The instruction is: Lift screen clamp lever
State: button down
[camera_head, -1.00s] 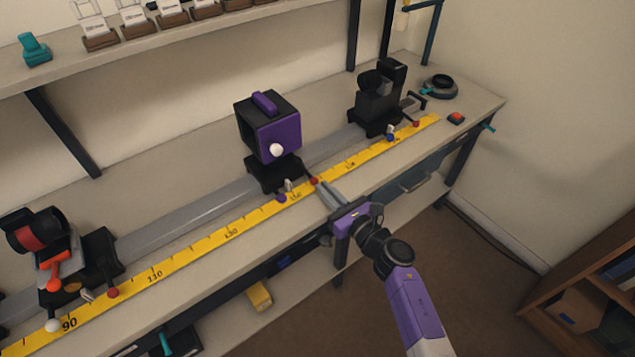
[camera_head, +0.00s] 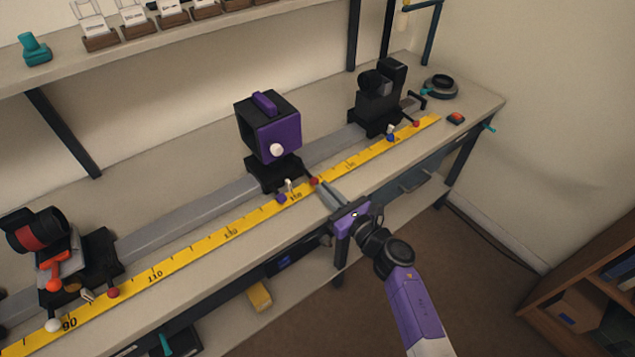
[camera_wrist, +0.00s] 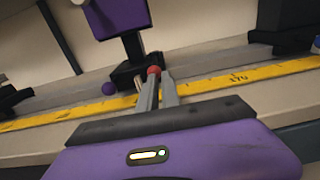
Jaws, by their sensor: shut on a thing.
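The screen (camera_head: 278,138) is a black box with a purple face and a white knob. It stands on a black carriage (camera_head: 273,172) on the grey rail. The clamp lever ends in a red ball (camera_head: 314,181) at the carriage's front right corner. The red ball also shows in the wrist view (camera_wrist: 153,71), between the fingertips. My gripper (camera_head: 319,186) reaches in from the lower right and is shut on the lever at this ball. The lever's shaft is mostly hidden by the fingers in the wrist view.
A purple ball (camera_head: 282,198) and a small pale pin sit left of my fingers. The yellow scale (camera_head: 231,232) runs along the rail (camera_head: 190,212). Another carriage (camera_head: 380,100) stands right, and a red-banded lens holder (camera_head: 38,232) stands left. The bench front is clear.

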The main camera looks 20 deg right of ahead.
jog(key=shift+w+a+r, duration=0.4)
jog(key=shift+a, duration=0.2)
notch_tip(320, 180, up, 2)
jog(key=p, duration=0.2)
jog(key=shift+s+p, duration=0.15)
jog(key=shift+p, duration=0.25)
jog(key=shift+v, duration=0.85)
jog(key=shift+d+v, duration=0.15)
jog(key=shift+v, duration=1)
jog(key=shift+d+v, duration=0.2)
jog(key=shift+v, duration=1)
jog(key=shift+f, duration=0.1)
